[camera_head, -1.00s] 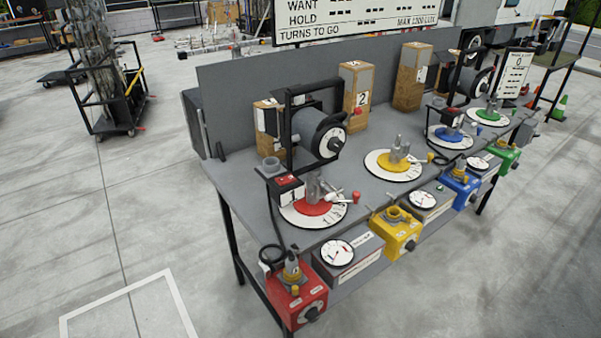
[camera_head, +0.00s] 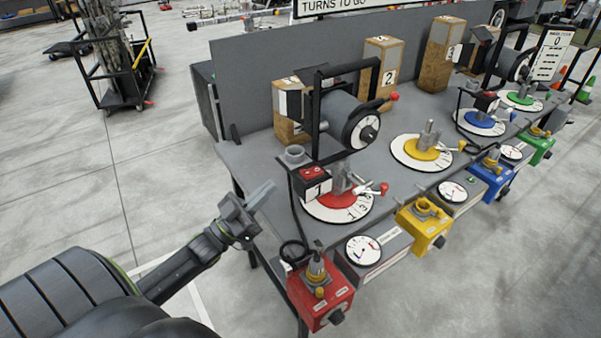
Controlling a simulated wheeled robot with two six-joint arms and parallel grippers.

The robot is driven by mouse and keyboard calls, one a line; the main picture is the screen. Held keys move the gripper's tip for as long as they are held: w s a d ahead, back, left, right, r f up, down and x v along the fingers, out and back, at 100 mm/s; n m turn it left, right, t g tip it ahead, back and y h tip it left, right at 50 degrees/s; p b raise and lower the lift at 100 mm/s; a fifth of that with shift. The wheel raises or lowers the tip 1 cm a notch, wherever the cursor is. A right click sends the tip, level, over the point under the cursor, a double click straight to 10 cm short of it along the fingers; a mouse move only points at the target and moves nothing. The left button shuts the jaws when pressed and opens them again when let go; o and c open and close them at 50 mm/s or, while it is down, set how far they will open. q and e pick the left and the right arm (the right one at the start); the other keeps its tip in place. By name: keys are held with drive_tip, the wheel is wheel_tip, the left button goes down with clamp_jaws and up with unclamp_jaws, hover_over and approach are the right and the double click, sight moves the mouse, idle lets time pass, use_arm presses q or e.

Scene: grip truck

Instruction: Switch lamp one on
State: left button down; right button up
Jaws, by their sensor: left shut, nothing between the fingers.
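Lamp one (camera_head: 352,115) is a black drum lamp in a black yoke at the near left end of the bench. Below it hangs a small box labelled 1 with a red top (camera_head: 312,182), which may be its switch box. A red dial with a white scale (camera_head: 338,204) lies beside that box. My left gripper (camera_head: 262,197) is shut and empty, in the air off the bench's left end, to the left of the box and apart from it. My right gripper does not show.
A grey bench (camera_head: 262,158) has a back panel and wooden blocks. A red box (camera_head: 322,293), a yellow box (camera_head: 424,224) and gauges line its front edge. Yellow, blue and green dials sit farther right. The floor to the left is clear up to a cart (camera_head: 115,75).

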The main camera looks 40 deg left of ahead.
sight(312, 172)
use_arm(q)
drive_tip(key=shift+w, duration=0.1)
drive_tip(key=p+x, duration=0.4)
drive_tip(key=x, duration=0.6)
drive_tip(key=shift+w+a+f+p, duration=0.1)
drive_tip(key=shift+p, duration=0.25)
drive_tip(key=f, duration=0.4)
drive_tip(key=shift+s+a, duration=0.1)
drive_tip(key=shift+s, duration=0.25)
